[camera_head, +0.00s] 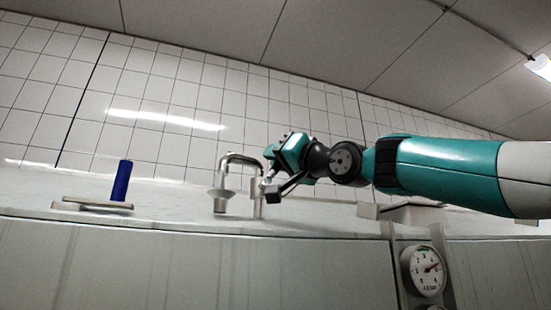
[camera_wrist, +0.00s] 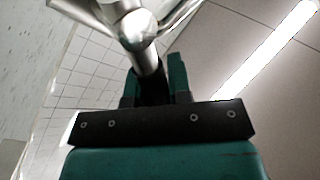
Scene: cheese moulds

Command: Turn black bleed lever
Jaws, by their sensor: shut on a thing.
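The bleed lever (camera_wrist: 153,92) shows in the wrist view as a dark grip between my teal fingers, running up to a shiny metal stem and ball. My gripper (camera_wrist: 155,84) is shut on this grip; the fingers hide part of it. In the head view my gripper (camera_head: 272,158) is beside the upright of a bent metal pipe (camera_head: 240,159) on the pale worktop. The lever is too small and covered there to make out clearly.
A blue cylinder (camera_head: 122,180) stands upright by a flat grey plate (camera_head: 92,204) at the left. A flat pale slab (camera_head: 412,213) lies under my arm. A tiled wall (camera_head: 180,105) rises behind.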

